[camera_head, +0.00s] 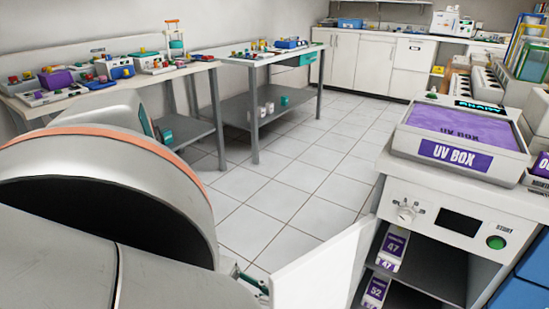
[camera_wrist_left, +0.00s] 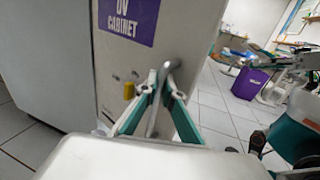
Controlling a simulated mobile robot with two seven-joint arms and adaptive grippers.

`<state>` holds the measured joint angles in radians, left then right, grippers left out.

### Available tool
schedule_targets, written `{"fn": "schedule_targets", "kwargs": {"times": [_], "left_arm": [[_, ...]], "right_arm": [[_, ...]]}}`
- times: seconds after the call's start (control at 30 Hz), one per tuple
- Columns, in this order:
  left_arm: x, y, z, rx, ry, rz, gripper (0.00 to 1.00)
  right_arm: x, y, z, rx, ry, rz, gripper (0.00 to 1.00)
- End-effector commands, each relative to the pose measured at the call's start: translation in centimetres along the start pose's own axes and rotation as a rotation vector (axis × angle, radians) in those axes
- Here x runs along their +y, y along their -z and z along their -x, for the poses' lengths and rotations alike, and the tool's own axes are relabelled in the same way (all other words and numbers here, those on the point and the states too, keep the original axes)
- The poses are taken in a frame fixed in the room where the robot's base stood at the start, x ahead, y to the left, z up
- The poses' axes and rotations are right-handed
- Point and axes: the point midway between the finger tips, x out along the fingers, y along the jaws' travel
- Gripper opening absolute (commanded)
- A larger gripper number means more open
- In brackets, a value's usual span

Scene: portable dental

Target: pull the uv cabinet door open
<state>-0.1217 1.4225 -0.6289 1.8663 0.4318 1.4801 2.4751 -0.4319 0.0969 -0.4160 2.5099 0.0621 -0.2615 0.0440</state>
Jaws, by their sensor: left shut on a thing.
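The UV cabinet (camera_head: 480,215) stands at the right of the head view. Its white door (camera_head: 325,270) stands open, swung out to the left of the cabinet. Shelves with purple-labelled packs numbered 47 and 52 show inside. In the left wrist view the door (camera_wrist_left: 185,40) fills the middle, with a purple "UV CABINET" label (camera_wrist_left: 130,18). My left gripper (camera_wrist_left: 157,92) has its teal-edged fingers shut around the door's metal handle (camera_wrist_left: 152,120). In the head view the gripper (camera_head: 256,284) shows only partly at the door's outer edge, behind my arm. My right gripper is not in view.
A UV box (camera_head: 458,140) sits on the cabinet top. Two work tables with small tools stand at the back left, and white cupboards (camera_head: 360,62) line the back wall. The tiled floor (camera_head: 290,180) between is clear. A purple bin (camera_wrist_left: 250,83) shows in the wrist view.

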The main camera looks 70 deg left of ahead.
Motion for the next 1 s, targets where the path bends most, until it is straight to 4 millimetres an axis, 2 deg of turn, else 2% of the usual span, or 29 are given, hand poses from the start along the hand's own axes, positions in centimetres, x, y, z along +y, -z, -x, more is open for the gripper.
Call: {"fn": "schedule_targets", "kwargs": {"times": [0.2,0.23,0.27,0.67,0.77,1.0], "left_arm": [[-0.3,0.4,0.3,0.012,0.004,0.004,0.0],[-0.3,0.4,0.3,0.012,0.004,0.004,0.1],[-0.3,0.4,0.3,0.012,0.004,0.004,0.14],[-0.1,0.2,0.6,0.005,0.001,0.002,0.14],[-0.2,0.2,1.8,0.007,0.002,0.003,0.14],[-0.2,0.2,6.6,0.01,0.002,0.002,0.14]], "right_arm": [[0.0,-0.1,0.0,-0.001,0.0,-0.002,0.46],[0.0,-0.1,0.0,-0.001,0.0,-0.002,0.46],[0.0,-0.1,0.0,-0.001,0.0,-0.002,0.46],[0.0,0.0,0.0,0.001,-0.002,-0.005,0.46],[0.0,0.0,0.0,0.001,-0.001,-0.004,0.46],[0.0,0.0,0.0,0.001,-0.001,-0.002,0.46]]}}
